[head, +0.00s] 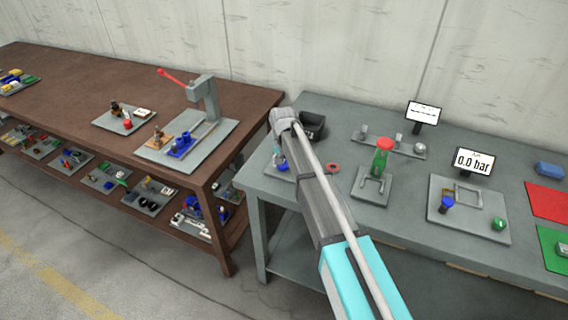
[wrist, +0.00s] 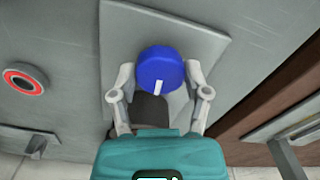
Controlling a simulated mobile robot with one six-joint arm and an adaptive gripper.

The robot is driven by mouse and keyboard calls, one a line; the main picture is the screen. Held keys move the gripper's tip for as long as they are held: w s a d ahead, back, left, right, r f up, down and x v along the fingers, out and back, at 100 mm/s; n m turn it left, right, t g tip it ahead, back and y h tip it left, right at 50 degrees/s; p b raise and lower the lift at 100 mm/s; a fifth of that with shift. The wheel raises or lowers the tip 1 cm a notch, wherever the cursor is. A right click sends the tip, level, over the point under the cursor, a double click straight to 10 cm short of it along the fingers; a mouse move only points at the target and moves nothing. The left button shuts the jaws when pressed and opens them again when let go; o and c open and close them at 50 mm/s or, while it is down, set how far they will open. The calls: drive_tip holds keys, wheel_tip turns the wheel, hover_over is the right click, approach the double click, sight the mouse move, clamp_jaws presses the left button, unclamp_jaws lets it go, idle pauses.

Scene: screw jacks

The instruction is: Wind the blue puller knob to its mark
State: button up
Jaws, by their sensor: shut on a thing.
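The blue puller knob (wrist: 161,66) is in the middle of the wrist view, seen from above, with a white line on its lower part pointing down toward my gripper's body. My gripper (wrist: 160,72) has one finger on each side of the knob and is shut on it. The puller stands on a grey plate (wrist: 205,40). In the head view my arm covers most of the puller; a bit of the blue knob (head: 281,166) shows beside it. I cannot make out a separate target mark.
A red ring (wrist: 24,80) lies left of the plate. A dark bin (head: 312,124) is behind my arm. A brown table (head: 70,90) is to the left.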

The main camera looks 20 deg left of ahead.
drive_tip(key=m, duration=0.4)
drive_tip(key=shift+s+m, duration=0.1)
drive_tip(key=shift+m, duration=0.2)
drive_tip(key=m, duration=1.4)
drive_tip(key=shift+m, duration=0.3)
drive_tip(key=m, duration=1.1)
drive_tip(key=o, duration=1.1)
